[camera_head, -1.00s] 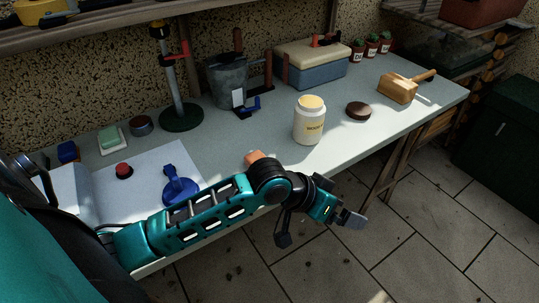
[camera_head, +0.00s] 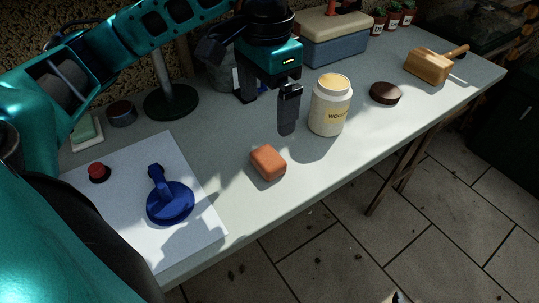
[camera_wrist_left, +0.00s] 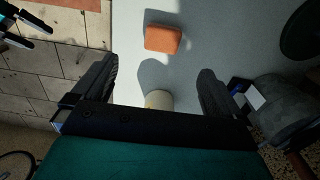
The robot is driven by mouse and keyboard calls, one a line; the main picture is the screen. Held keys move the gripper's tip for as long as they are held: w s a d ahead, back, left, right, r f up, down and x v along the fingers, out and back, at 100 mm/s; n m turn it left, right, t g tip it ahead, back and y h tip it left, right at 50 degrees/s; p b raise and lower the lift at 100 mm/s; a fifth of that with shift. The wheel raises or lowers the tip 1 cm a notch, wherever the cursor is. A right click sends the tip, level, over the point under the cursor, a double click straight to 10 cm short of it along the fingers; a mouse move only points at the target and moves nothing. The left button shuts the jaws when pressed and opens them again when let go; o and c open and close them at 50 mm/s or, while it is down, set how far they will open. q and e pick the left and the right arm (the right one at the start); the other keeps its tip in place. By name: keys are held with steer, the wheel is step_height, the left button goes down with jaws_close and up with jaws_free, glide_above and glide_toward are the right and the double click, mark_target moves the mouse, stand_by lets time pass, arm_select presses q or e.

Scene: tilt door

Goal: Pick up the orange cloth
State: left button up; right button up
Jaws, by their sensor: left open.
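The orange cloth (camera_head: 268,162) is a small, rounded, block-like orange thing lying on the grey workbench, left of the white jar. It also shows in the left wrist view (camera_wrist_left: 163,39), at the top, beyond the fingertips. My left gripper (camera_head: 267,117) is open and empty, pointing down above the bench, behind the cloth and apart from it. In the left wrist view its two fingers (camera_wrist_left: 158,66) stand wide apart. What seems to be my right gripper (camera_wrist_left: 28,25) shows at the upper left of that view, too small to tell its state.
The white jar (camera_head: 329,108) stands close to the right of my left gripper. A dark round lid (camera_head: 385,93) and a wooden mallet (camera_head: 428,67) lie farther right. A blue handled tool (camera_head: 170,200) rests on a white sheet at left. The bench around the cloth is clear.

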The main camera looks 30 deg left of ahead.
mark_target(268, 157)
arm_select(q)
steer(key=f+b, duration=0.1)
steer(key=f, duration=0.2)
steer(key=f+b, duration=0.1)
steer(key=f, duration=0.2)
steer(key=f+b, duration=0.2)
steer(key=f, duration=0.1)
steer(key=shift+w+a+f, duration=0.2)
steer(key=shift+w+f, duration=0.05)
steer(key=shift+w, duration=0.05)
step_height(268, 157, down, 5)
steer(key=b, duration=0.3)
steer(key=shift+w, duration=0.1)
arm_select(e)
step_height(268, 157, down, 7)
steer(key=shift+w+a, duration=0.4)
steer(key=shift+a, duration=0.05)
arm_select(q)
steer(key=shift+c, duration=0.4)
steer(key=c, duration=0.9)
steer(key=shift+r, duration=0.1)
